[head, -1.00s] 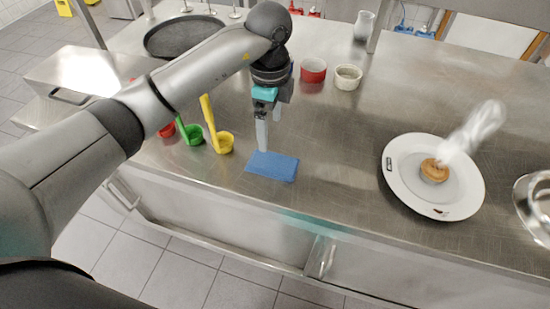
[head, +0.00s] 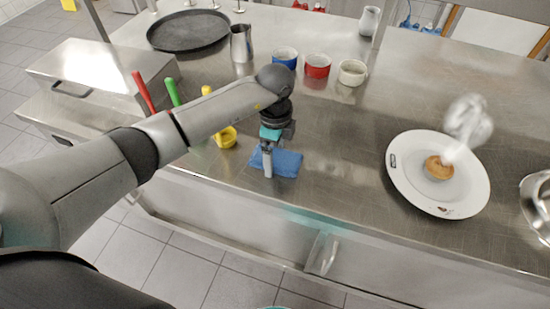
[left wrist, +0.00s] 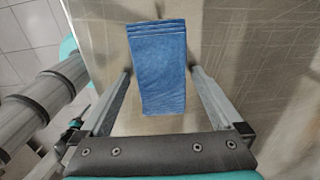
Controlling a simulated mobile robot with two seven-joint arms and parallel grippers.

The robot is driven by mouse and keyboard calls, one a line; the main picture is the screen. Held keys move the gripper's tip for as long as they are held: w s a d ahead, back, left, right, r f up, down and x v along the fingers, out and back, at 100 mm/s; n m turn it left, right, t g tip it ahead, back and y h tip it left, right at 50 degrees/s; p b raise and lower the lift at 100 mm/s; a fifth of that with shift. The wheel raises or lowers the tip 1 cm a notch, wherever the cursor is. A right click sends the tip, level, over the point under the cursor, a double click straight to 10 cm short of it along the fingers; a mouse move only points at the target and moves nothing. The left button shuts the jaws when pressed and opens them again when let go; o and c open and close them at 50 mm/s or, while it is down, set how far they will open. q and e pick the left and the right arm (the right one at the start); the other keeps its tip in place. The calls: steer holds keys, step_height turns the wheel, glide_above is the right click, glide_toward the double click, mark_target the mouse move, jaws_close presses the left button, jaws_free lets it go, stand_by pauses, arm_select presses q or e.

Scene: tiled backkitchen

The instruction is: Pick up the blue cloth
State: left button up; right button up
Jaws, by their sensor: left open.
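The blue cloth (head: 288,163) lies folded and flat near the front edge of the steel counter. It also shows in the left wrist view (left wrist: 160,60), lengthwise between my fingers. My left gripper (head: 268,172) is open and points down at the cloth, one finger covering part of it in the head view. In the left wrist view the left gripper (left wrist: 161,72) has one finger on each side of the cloth, with a gap to both. It holds nothing. I cannot tell how high the fingertips are above the counter. My right gripper is not in view.
A yellow ladle (head: 228,138) stands just left of the cloth, with green (head: 172,92) and red (head: 144,92) handles beyond. Blue, red (head: 317,66) and white ramekins stand behind. A white plate (head: 408,188) with a small pastry is at right. The counter between cloth and plate is clear.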

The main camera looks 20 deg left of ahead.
mark_target(275, 157)
arm_select(q)
steer(key=c, duration=1.2)
steer(key=shift+o, duration=0.2)
steer(key=shift+r, duration=0.1)
step_height(275, 157, up, 20)
steer(key=p, duration=0.2)
steer(key=o, duration=0.7)
steer(key=c, duration=0.5)
